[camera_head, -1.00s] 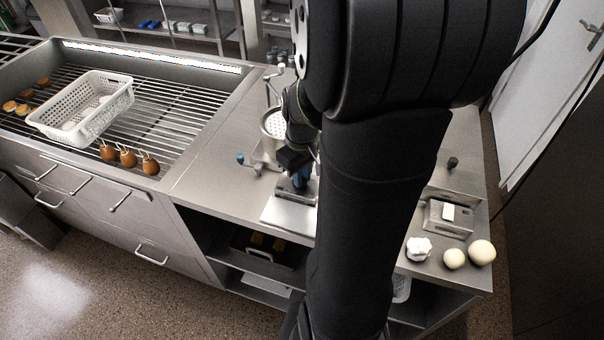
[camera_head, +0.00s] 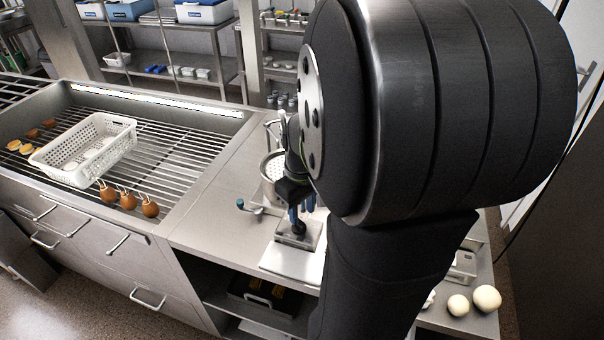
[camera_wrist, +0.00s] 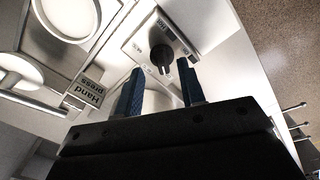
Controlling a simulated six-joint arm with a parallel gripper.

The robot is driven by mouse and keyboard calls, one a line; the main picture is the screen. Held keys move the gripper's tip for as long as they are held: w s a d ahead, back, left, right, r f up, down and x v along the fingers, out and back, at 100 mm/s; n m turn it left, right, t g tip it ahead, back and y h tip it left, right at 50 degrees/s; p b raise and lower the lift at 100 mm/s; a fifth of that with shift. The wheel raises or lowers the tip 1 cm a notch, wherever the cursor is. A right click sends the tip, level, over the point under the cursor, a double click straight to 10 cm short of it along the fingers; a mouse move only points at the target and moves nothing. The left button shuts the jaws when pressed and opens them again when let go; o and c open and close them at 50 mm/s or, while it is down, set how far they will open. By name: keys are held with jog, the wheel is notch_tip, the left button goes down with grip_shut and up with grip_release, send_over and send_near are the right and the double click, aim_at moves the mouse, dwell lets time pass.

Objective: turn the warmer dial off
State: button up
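My gripper (camera_wrist: 161,70) is open and empty, with one finger on either side of the dial's line. In the head view the dial (camera_head: 298,228) shows as a dark knob on a small metal box (camera_head: 312,238) on the counter. My gripper (camera_head: 303,202) is close above it, and my arm hides part of this area.
A perforated pot (camera_head: 271,168) stands just behind the box. A white basket (camera_head: 107,158) sits on the grill at left. Pale round balls (camera_head: 487,298) lie on the counter at right.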

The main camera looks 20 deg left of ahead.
aim_at(302, 224)
notch_tip(302, 224, up, 13)
dwell(0.5)
notch_tip(302, 224, down, 17)
jog(key=shift+f, duration=0.15)
dwell(0.5)
